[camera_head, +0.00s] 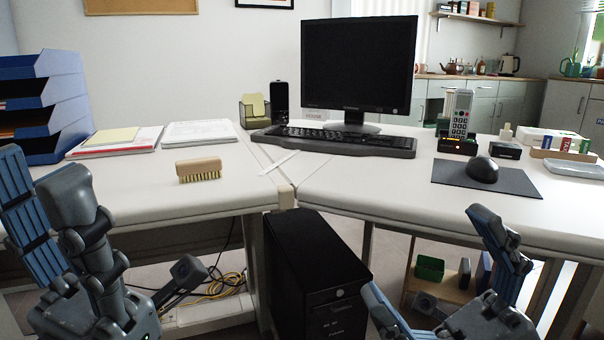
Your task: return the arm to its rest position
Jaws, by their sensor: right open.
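My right gripper (432,258) is at the lower right, in front of the desk's front edge. Its fingers are spread wide and nothing is between them. My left gripper (118,222) is at the lower left, also in front of the desk. Its fingers are raised and apart, and I see nothing held in it. Both grippers are clear of the objects on the desk. The lower parts of both arms are cut off by the bottom of the view.
The white desk (350,195) spans the view. A wooden brush (199,170) lies near its left front edge. A keyboard (335,140), monitor (358,70) and mouse (484,170) stand farther back. A black computer tower (310,265) stands below, between my grippers.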

